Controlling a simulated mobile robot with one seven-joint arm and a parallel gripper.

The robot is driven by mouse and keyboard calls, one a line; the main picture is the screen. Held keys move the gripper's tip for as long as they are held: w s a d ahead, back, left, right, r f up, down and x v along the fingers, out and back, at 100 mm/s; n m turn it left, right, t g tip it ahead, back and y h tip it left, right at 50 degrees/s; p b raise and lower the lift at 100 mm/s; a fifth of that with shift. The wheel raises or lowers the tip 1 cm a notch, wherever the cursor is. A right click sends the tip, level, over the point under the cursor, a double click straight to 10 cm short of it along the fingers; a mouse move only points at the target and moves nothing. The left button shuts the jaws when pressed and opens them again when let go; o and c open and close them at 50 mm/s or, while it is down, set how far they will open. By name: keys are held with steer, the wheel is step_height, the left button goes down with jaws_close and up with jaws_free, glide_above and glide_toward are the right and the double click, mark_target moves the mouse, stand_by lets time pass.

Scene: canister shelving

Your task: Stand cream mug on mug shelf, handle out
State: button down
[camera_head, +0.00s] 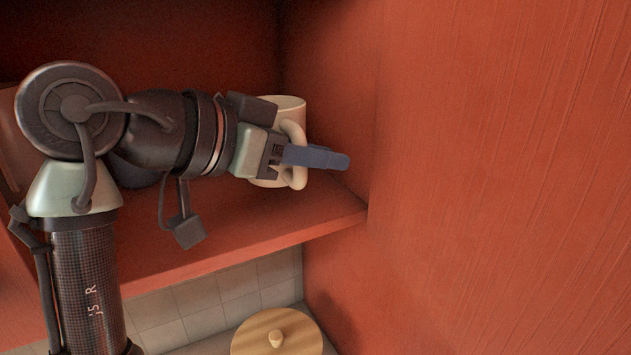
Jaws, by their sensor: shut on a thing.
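The cream mug (292,107) is upright at the right end of a red shelf (230,247), close to the right side wall. Its handle (298,172) faces the camera and the shelf's front. My gripper (315,157) reaches in from the left, with its blue finger across the handle, and is shut on the mug. The gripper body hides the mug's left part. Whether the mug's base touches the shelf board is hard to tell.
A red side wall (500,150) fills the right of the view. A dark bluish object (138,176) sits on the shelf behind my arm, mostly hidden. Below the shelf is a round wooden lid with a knob (275,338), in front of pale tiles (205,298).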

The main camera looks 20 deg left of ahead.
mark_target(305, 190)
steer(key=f, duration=0.1)
steer(key=f+p, duration=0.1)
steer(key=shift+s+f, duration=0.2)
steer(key=shift+f, duration=0.2)
steer(key=shift+w+f, duration=0.1)
steer(key=shift+f, duration=0.45)
steer(key=shift+f, duration=0.2)
steer(key=c, duration=0.8)
jaws_free()
